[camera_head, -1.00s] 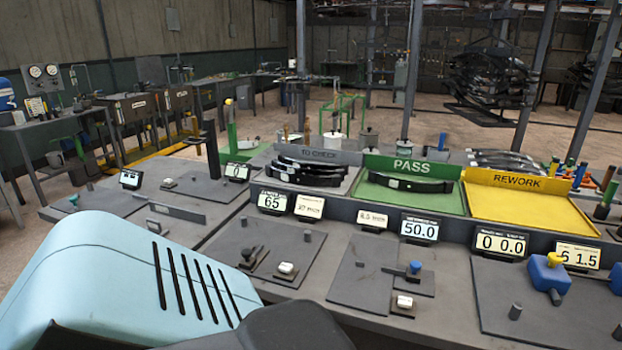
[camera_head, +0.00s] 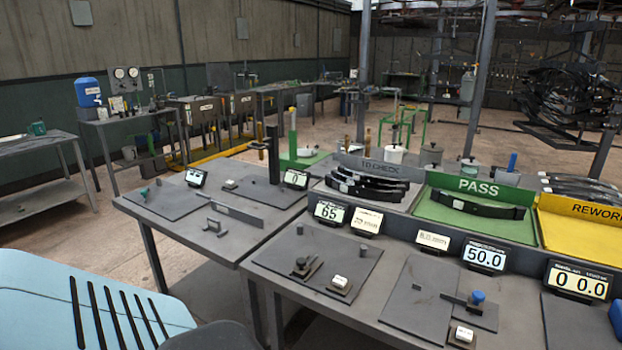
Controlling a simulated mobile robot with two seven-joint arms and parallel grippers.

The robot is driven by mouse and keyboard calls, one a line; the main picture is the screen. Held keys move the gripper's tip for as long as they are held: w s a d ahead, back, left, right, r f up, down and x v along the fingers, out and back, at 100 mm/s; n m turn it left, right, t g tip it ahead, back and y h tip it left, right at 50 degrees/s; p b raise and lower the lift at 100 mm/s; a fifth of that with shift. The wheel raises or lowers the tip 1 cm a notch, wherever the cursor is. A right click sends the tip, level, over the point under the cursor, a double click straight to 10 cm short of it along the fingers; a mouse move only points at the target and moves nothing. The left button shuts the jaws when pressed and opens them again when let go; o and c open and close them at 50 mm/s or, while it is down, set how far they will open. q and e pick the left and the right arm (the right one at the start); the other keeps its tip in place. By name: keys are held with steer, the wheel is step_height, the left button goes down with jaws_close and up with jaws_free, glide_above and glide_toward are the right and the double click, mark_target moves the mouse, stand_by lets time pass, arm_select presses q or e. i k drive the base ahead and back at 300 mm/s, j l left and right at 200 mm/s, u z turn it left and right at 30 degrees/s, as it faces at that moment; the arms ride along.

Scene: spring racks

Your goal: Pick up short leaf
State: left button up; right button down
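Several dark curved leaf springs (camera_head: 368,186) lie stacked in the grey TO CHECK tray (camera_head: 384,169) at the back of the bench. One more dark leaf (camera_head: 478,206) lies alone in the green PASS tray (camera_head: 452,224). I cannot tell which leaf is the short one. Neither gripper shows in the head view; only a pale blue part of my own body fills the lower left corner.
The grey bench (camera_head: 260,225) carries fixture plates and small displays, including one reading 50.0 (camera_head: 485,255). A yellow REWORK tray (camera_head: 582,232) is at the right edge. Open floor (camera_head: 60,225) lies left of the bench, before a side table (camera_head: 40,165).

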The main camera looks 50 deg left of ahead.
mark_target(343, 170)
steer(key=u, duration=1.1)
steer(key=i+j, duration=0.15)
steer(key=i, duration=0.25)
steer(key=i+j, duration=0.15)
steer(key=i, duration=0.2)
